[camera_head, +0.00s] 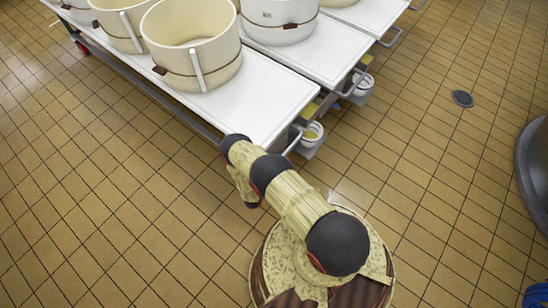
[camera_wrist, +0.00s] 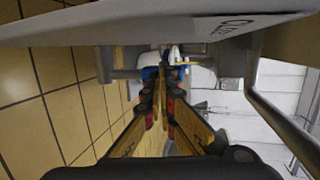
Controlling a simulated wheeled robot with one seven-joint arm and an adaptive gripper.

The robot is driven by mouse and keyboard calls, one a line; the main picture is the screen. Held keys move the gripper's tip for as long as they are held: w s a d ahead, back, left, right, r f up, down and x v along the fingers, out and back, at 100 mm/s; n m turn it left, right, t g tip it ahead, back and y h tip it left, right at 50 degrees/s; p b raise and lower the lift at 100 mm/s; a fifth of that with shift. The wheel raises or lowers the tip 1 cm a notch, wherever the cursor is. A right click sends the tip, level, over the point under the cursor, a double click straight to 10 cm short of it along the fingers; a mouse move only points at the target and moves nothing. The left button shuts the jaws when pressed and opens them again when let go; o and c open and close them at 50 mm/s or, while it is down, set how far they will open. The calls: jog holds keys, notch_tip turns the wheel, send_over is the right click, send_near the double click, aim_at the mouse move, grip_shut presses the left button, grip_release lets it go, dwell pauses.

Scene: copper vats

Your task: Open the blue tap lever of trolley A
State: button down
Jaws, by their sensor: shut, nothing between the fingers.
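In the wrist view, my gripper (camera_wrist: 161,82) is shut, with its fingertips close together and nothing held. A small blue part (camera_wrist: 150,72), probably the tap lever, shows right at the fingertips; whether they touch it I cannot tell. My fingers partly hide it, and I cannot read its position. A white trolley edge (camera_wrist: 130,28) spans the top of this view, with dark, partly legible lettering. In the head view, my arm reaches the near corner of the closest white trolley (camera_head: 262,98); my gripper is hidden there. No letter A is readable.
Cream vats (camera_head: 195,45) stand on the trolleys. Metal handles and a small white bucket (camera_head: 311,134) are at the near trolley's end. In the wrist view a grey bar (camera_wrist: 280,125) runs at the right. Tiled floor (camera_head: 430,150) is open to the right, with a drain (camera_head: 462,98).

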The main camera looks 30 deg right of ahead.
jog(key=shift+w+d+r+b, duration=0.15)
jog(key=shift+w+d+b, duration=0.1)
jog(key=shift+d+b, duration=0.4)
jog(key=shift+w+d+r+b, duration=0.1)
jog(key=shift+w+d+b, duration=0.15)
jog(key=shift+d+b, duration=0.3)
jog(key=r+p+v, duration=0.1)
jog(key=p+v, duration=0.2)
jog(key=v, duration=1.1)
jog(key=shift+d+r, duration=0.2)
jog(key=shift+d, duration=0.05)
jog(key=shift+w, duration=0.1)
